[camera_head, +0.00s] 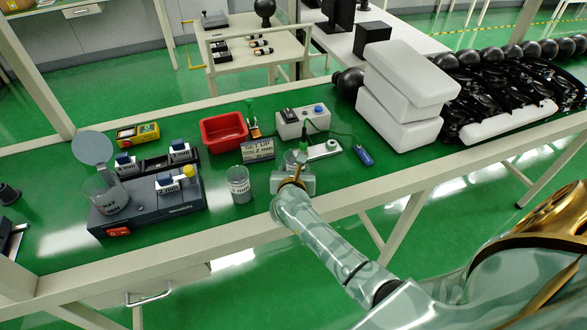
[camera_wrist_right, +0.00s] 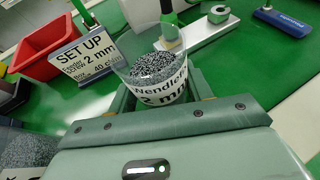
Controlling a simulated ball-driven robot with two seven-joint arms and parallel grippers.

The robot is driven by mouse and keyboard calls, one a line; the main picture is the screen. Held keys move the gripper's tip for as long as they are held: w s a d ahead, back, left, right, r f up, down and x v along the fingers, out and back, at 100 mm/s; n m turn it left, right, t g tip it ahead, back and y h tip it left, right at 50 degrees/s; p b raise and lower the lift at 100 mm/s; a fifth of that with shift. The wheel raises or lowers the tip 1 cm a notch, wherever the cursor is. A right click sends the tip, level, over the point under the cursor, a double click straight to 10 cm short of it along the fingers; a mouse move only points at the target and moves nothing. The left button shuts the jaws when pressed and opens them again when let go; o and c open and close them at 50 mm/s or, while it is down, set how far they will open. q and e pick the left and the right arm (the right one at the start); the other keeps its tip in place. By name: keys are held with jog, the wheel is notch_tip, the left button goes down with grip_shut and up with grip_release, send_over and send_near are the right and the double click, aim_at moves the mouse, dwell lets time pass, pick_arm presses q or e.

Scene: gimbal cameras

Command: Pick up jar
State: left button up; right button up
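A clear jar (camera_wrist_right: 158,78) of grey granules, labelled "Wendler" and 2 mm, stands upright between the fingers of my right gripper (camera_wrist_right: 162,95) in the right wrist view. The fingers lie close on both sides of it; I cannot tell whether they touch it. In the head view my right gripper (camera_head: 294,172) is low over the green bench, with the jar (camera_head: 295,158) partly hidden behind it. A second jar of granules (camera_head: 239,186) stands to the left of the gripper and also shows at the lower left of the wrist view (camera_wrist_right: 25,150). My left gripper is out of view.
A "SET UP 2 mm" sign (camera_head: 257,150) and red bin (camera_head: 223,131) stand behind. A white device (camera_head: 302,122) and blue object (camera_head: 364,155) lie behind and right. A grey machine (camera_head: 150,207) bears a clear beaker (camera_head: 106,196). White blocks (camera_head: 405,88) stand right.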

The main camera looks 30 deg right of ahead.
jog(key=shift+f, duration=0.1)
jog(key=c, duration=0.4)
jog(key=shift+c, duration=0.2)
jog(key=shift+w+r, duration=0.1)
jog(key=shift+r, duration=0.45)
notch_tip(320, 180, up, 9)
jog(key=p, duration=0.4)
